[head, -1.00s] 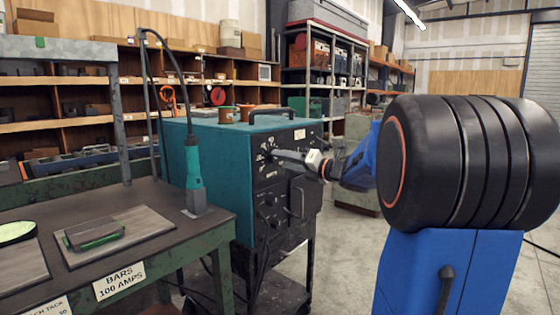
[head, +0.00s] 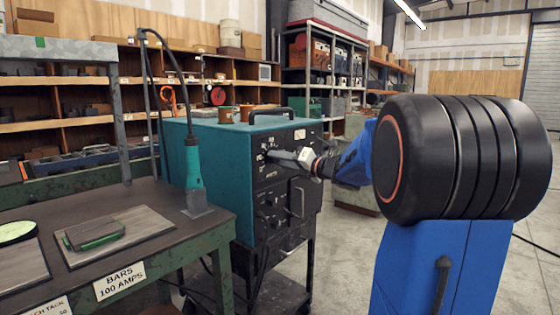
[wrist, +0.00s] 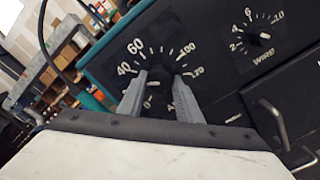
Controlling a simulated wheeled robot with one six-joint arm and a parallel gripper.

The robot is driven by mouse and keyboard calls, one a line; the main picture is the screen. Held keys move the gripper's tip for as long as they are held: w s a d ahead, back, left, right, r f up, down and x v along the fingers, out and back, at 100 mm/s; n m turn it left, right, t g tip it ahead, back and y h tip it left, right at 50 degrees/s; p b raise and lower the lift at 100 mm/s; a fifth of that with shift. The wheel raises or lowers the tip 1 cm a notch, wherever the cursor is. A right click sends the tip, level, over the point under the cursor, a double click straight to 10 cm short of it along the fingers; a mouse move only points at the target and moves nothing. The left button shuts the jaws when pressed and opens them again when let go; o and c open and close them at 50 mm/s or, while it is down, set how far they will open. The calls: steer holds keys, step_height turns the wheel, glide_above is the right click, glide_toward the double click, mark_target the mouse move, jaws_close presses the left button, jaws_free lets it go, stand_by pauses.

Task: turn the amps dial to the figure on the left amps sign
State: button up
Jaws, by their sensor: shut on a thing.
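The amps dial (wrist: 160,74) is a dark knob on the black front panel, ringed by white figures; 40, 60, 100 and 120 can be read in the wrist view. My gripper (wrist: 161,80) is shut on the knob, one grey finger on each side. In the head view my gripper (head: 268,154) reaches the panel of the teal machine (head: 215,160) from the right. The knob's pointer is hard to make out. The left sign (head: 48,306) on the bench edge is cut off by the frame, its figure not clearly legible. The right sign (head: 119,281) reads BARS 100 AMPS.
The wire dial (wrist: 264,36) sits to the right of the amps dial. A handle (head: 297,200) sticks out lower on the panel. The green workbench (head: 190,238) with plates and a teal torch (head: 194,170) stands left of the machine. Open floor lies right.

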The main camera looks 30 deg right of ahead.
steer(key=shift+m, duration=0.3)
steer(key=m, duration=1.1)
steer(key=shift+f, duration=0.1)
stand_by(0.3)
steer(key=o, duration=1)
steer(key=shift+o, duration=0.2)
steer(key=shift+s+d, duration=0.1)
steer(key=v, duration=1.7)
